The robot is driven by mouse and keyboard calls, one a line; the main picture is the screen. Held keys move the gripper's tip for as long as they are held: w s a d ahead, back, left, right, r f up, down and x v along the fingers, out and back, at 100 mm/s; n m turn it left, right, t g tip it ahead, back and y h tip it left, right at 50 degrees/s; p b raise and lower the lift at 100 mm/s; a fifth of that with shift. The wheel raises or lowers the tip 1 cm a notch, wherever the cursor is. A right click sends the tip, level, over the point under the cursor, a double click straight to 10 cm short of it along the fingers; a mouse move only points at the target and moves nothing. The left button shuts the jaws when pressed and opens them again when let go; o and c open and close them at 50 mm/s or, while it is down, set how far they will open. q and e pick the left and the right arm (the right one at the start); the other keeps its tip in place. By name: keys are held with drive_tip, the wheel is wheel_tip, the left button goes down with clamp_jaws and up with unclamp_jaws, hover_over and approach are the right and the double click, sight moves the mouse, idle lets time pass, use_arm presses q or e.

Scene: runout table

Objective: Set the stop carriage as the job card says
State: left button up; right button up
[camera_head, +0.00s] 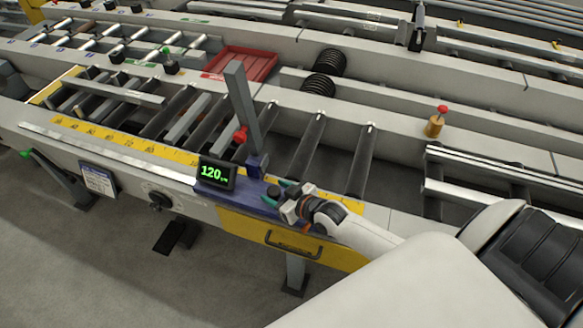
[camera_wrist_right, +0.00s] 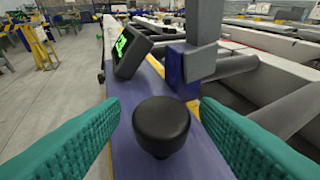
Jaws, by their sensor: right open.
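The stop carriage (camera_head: 240,194) is a blue block on the table's front rail, with a tall grey stop plate (camera_head: 243,108) standing up from it. Its display (camera_head: 216,173) glows green and reads 120; it also shows in the right wrist view (camera_wrist_right: 127,50). A black knob (camera_wrist_right: 161,127) stands on the carriage's blue top. My right gripper (camera_head: 283,191) is at the carriage's right end. In the right wrist view its teal fingers (camera_wrist_right: 160,140) are apart, one each side of the knob, with gaps showing. The job card (camera_head: 97,179) hangs on the front; its text is too small to read. My left gripper is out of view.
A yellow scale (camera_head: 125,139) runs along the front rail left of the carriage. Rollers (camera_head: 307,146) lie behind it. A small red knob (camera_head: 240,135) is by the stop plate. A red tray (camera_head: 240,64) and a brass piece with a red top (camera_head: 435,124) are farther back.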

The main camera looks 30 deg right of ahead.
drive_tip(key=v, duration=1)
drive_tip(key=shift+s+d+b, duration=0.15)
drive_tip(key=shift+b, duration=0.25)
